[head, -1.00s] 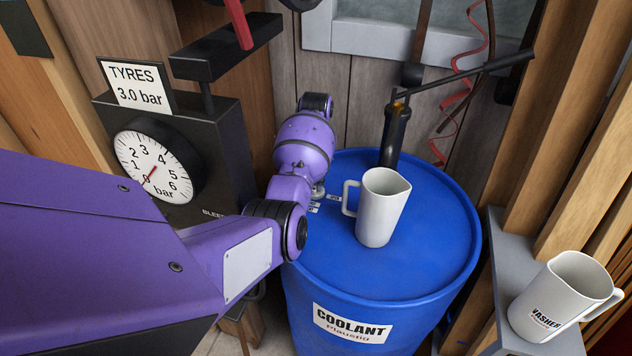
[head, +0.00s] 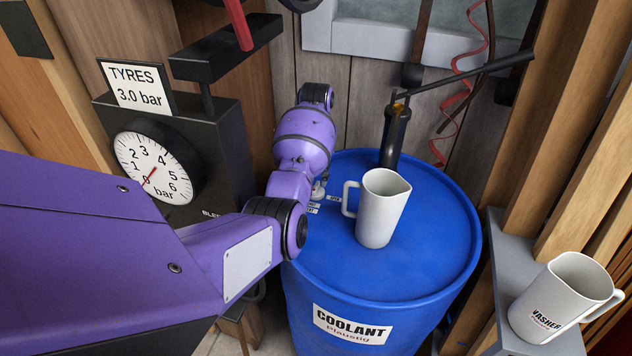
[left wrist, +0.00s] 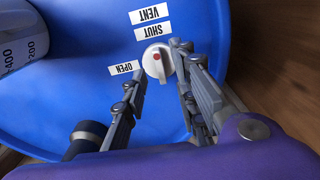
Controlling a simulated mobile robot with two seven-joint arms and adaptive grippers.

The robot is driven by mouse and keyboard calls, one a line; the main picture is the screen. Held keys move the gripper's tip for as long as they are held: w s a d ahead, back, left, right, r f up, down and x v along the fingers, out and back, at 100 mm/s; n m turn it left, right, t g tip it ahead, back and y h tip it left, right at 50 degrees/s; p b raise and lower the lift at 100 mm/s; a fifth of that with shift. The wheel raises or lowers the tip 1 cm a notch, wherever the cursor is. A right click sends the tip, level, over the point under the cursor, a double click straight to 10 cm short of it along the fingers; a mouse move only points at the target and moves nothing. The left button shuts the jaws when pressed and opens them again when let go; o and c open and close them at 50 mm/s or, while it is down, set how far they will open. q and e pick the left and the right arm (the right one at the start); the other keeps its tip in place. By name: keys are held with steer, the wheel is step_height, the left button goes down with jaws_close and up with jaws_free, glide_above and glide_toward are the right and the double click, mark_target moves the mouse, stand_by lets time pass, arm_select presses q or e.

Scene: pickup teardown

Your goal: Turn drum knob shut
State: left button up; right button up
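The drum knob (left wrist: 157,62) is a small white knob with a red dot, on top of the blue coolant drum (head: 420,250). In the left wrist view, labels reading OPEN (left wrist: 123,68), SHUT (left wrist: 149,32) and VENT (left wrist: 150,14) lie around it, upside down. The red dot is on the knob's side towards SHUT. My left gripper (left wrist: 156,80) has its two fingers apart, with the tips on either side of the knob's lower part. I cannot tell whether they touch it. In the head view my purple wrist hides most of this gripper. My right gripper is not in view.
A white jug (head: 381,215) stands on the drum close to the knob. A black hand pump (head: 396,130) rises behind it. A washer jug (head: 562,298) stands on a grey ledge at the right. A black tyre gauge box (head: 215,150) stands left of the drum.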

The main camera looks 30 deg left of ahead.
arm_select(q)
step_height(320, 180, up, 5)
steer(key=shift+r, duration=0.1)
steer(key=shift+f, duration=0.2)
stand_by(0.4)
